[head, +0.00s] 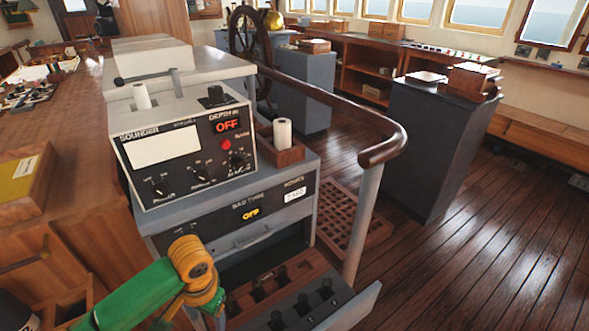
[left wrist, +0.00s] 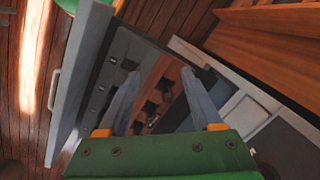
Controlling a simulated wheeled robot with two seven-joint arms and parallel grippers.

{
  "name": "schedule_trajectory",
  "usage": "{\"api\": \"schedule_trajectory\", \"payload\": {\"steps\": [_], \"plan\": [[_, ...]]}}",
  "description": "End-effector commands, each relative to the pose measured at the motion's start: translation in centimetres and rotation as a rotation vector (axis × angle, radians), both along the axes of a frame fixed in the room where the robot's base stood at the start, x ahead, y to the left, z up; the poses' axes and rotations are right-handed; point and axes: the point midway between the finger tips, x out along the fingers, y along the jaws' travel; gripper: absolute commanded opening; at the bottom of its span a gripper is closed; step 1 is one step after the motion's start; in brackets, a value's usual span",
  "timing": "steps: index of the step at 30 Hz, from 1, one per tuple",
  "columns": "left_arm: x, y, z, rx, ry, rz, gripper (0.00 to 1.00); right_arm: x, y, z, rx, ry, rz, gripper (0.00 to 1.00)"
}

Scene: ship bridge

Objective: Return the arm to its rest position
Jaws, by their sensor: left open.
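My left arm (head: 150,295), green with an orange joint, comes in at the bottom left of the head view, in front of the console. Its gripper fingers are not clear in that view. In the left wrist view my left gripper (left wrist: 163,85) is open, its two grey fingers apart with nothing held between them. It points at an open drawer, whose front panel (left wrist: 78,75) with a handle is on the left. The drawer also shows in the head view (head: 362,303). My right gripper is in neither view.
A wooden rack with slots (head: 285,278) sits in the drawer beside several dark round-topped items. Above is the sounder console (head: 185,150). A curved wooden handrail (head: 385,150) stands right of it. Wooden cabinetry (head: 75,160) is on the left. The floor at right is open.

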Motion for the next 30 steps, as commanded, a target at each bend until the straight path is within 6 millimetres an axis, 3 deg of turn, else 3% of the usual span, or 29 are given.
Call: {"api": "schedule_trajectory", "payload": {"steps": [5, 10, 13, 14, 17, 21, 23, 24, 27, 30], "plan": [[1.6, 2.4, -6.3, -0.068, -0.068, 0.145, 0.66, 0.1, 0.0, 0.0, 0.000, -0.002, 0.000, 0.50], [1.2, 7.7, -12.6, -0.034, -0.151, 0.244, 0.66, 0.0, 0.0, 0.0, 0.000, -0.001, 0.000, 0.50], [-1.0, 12.3, -16.6, 0.033, -0.190, 0.270, 0.66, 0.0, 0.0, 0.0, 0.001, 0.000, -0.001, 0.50], [-2.1, 14.1, -17.9, 0.062, -0.199, 0.269, 0.66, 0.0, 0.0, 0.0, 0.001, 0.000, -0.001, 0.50], [-7.9, 20.4, -21.8, 0.182, -0.210, 0.228, 0.66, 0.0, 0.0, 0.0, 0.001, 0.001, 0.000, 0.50], [-19.2, 27.8, -24.4, 0.329, -0.153, 0.069, 0.66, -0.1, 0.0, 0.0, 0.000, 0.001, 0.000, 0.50], [-24.5, 30.0, -24.5, 0.366, -0.107, -0.019, 0.66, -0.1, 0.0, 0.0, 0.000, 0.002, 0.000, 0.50], [-26.8, 29.3, -25.1, 0.349, -0.091, -0.053, 0.66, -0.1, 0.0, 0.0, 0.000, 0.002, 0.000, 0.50], [-26.9, 19.2, -29.3, 0.174, -0.102, 0.016, 0.66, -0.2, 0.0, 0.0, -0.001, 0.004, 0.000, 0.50], [-27.5, 11.0, -31.3, 0.040, -0.097, 0.067, 0.66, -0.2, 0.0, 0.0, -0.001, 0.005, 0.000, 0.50]]}}
